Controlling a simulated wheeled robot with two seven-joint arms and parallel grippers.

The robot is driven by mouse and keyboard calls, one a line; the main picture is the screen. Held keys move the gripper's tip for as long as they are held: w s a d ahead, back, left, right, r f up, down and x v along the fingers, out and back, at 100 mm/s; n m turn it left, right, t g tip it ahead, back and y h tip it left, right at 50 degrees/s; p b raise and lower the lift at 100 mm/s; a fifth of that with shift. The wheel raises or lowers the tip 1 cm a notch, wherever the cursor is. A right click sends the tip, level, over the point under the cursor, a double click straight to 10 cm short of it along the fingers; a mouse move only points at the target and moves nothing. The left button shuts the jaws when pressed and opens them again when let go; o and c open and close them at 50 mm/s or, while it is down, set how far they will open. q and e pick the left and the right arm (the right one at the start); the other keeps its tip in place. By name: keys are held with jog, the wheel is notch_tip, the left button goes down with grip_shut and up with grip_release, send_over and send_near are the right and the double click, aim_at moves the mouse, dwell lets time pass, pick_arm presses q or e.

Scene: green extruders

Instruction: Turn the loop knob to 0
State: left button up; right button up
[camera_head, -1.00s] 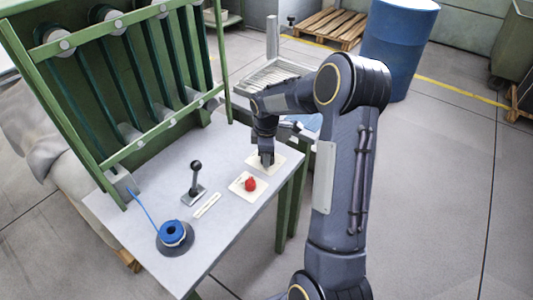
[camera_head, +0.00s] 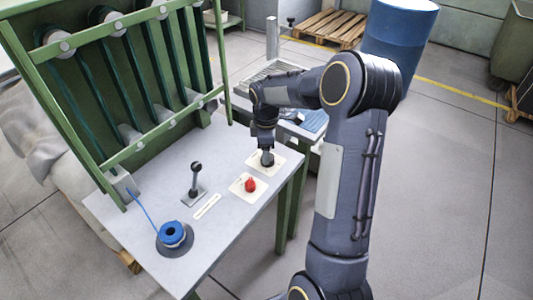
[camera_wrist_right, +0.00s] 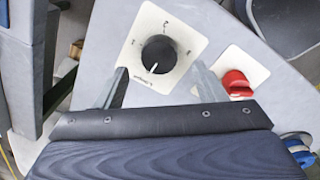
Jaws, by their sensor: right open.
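The black round knob (camera_wrist_right: 158,54) sits on a cream square plate (camera_wrist_right: 185,24) in the right wrist view. Its white pointer line points toward the lower edge of the picture, near printed text too small to read surely. In the head view, the same knob (camera_head: 267,159) stands on its plate at the table's right end. My right gripper (camera_wrist_right: 161,68) is open, with one finger on each side of the knob in that picture and a gap between. In the head view, my right gripper (camera_head: 265,146) is just above the knob. My left gripper is out of view.
A red knob (camera_head: 250,185) on a second cream plate is close by. A black-balled lever (camera_head: 195,178), a white label strip (camera_head: 207,206) and a blue spool (camera_head: 172,234) are farther left on the table (camera_head: 222,232). A green rack (camera_head: 130,155) stands behind.

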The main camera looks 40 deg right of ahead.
jog(key=shift+s+a+r, duration=0.1)
jog(key=shift+s+r, duration=0.05)
jog(key=shift+r, duration=2)
jog(key=shift+r, duration=0.1)
jog(key=s+a+r+m+t+y+p, duration=0.25)
jog(key=s+a+r+m, duration=0.35)
jog(key=s+a+r, duration=0.5)
jog(key=s+a+f+m+t+y, duration=0.1)
jog(key=s+a+m, duration=0.5)
jog(key=s, duration=0.7)
jog(key=shift+s+a+f+t+y, duration=0.2)
jog(key=shift+a+f+t+y, duration=0.2)
jog(key=shift+a+t, duration=0.55)
jog(key=shift+a, duration=0.15)
